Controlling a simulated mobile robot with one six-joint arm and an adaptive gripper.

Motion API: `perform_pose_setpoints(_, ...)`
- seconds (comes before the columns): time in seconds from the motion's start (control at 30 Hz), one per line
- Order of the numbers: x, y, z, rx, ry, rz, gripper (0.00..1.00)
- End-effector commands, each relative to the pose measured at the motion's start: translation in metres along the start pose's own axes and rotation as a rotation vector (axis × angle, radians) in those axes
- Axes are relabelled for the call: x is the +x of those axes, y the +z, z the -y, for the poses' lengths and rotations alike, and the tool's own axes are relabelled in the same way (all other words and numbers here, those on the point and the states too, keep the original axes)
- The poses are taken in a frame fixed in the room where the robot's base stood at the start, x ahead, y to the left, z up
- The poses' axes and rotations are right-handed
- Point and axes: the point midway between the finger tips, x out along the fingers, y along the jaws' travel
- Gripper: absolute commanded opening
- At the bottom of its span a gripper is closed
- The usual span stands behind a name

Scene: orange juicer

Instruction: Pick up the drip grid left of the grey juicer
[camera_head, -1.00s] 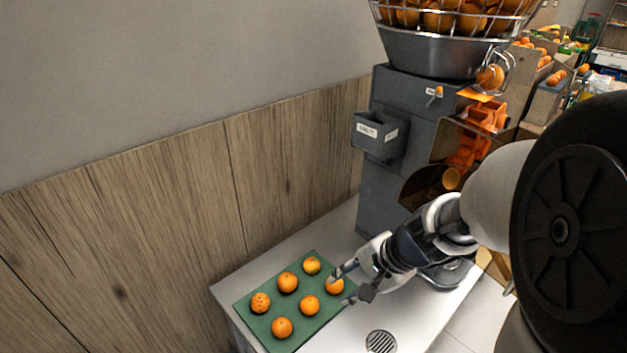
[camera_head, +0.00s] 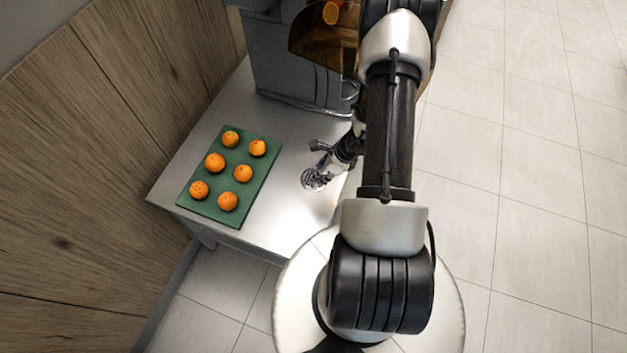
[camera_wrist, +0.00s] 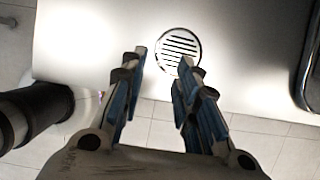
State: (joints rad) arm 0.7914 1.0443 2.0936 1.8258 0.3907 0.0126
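The drip grid (camera_head: 313,180) is a round, light metal disc with dark slots. The grey juicer (camera_head: 290,62) stands farther back on the counter. My gripper (camera_head: 317,160) is close to the grid, its fingers partly overlapping it in the head view. In the wrist view my gripper (camera_wrist: 164,62) is open, with nothing between the fingers. The grid shows just beyond the fingertips, slightly right of centre. Their height above it cannot be told.
A green mat (camera_head: 212,212) with several oranges (camera_head: 243,173) lies left of the grid. A wooden wall (camera_head: 95,130) bounds the left side. In the wrist view, a dark-edged tray (camera_wrist: 306,75) is at the right. Tiled floor (camera_head: 530,170) lies beyond the counter edge.

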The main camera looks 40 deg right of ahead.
Motion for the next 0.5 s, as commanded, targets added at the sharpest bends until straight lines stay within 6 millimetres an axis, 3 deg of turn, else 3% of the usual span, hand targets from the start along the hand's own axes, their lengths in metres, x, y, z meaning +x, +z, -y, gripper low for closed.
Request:
perform_pose_setpoints(0.03, 0.015, -0.001, -0.001, 0.000, 0.003, 0.000, 0.29)
perform_pose_setpoints(0.2, 0.050, -0.001, -0.001, -0.003, 0.003, -0.001, 0.29)
perform_pose_setpoints(0.5, 0.075, 0.001, -0.001, -0.002, 0.001, 0.000, 0.29)
